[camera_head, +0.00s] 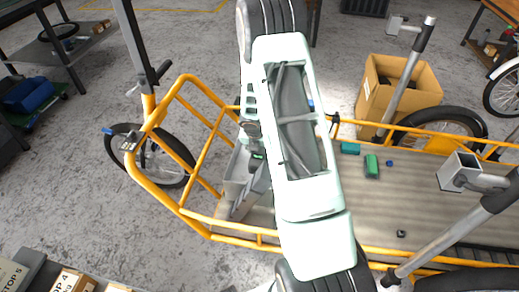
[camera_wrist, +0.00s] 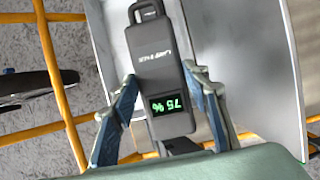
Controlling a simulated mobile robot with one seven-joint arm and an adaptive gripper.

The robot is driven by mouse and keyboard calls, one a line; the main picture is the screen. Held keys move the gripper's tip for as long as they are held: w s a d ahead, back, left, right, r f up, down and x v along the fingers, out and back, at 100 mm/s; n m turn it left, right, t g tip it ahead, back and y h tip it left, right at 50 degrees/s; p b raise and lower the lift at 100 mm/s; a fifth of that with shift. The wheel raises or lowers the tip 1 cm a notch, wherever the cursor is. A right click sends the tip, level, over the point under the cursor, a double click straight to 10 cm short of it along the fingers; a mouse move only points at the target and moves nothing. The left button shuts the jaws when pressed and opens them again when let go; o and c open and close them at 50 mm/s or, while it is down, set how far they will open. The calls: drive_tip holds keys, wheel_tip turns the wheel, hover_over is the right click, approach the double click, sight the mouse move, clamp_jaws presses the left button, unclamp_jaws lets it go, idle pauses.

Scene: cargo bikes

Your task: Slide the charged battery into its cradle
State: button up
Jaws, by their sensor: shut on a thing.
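The battery (camera_wrist: 165,75) is a dark grey slab with a loop handle at its far end and a green display that reads 75 %, upside down in the wrist view. My gripper (camera_wrist: 160,80) is shut on it, one finger on each long side. A light grey metal housing (camera_wrist: 250,50), perhaps the cradle, stands behind and beside the battery. In the head view this housing (camera_head: 236,170) sits inside the yellow bike frame, partly covered by my arm. My fingers are hidden there. Whether the battery touches the housing, I cannot tell.
Yellow rails (camera_head: 180,212) surround the housing closely. The cargo deck (camera_head: 340,220) holds a green block (camera_head: 371,166) and small parts. A cardboard box (camera_head: 425,85) stands behind. Metal posts rise at the right, and a shelf with boxes (camera_head: 75,280) is at the lower left.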

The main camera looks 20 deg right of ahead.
sight(260, 151)
wheel_tip(260, 151, up, 10)
drive_tip(key=p, duration=0.9)
drive_tip(key=shift+f, duration=0.15)
idle(1.2)
drive_tip(key=shift+w, duration=0.1)
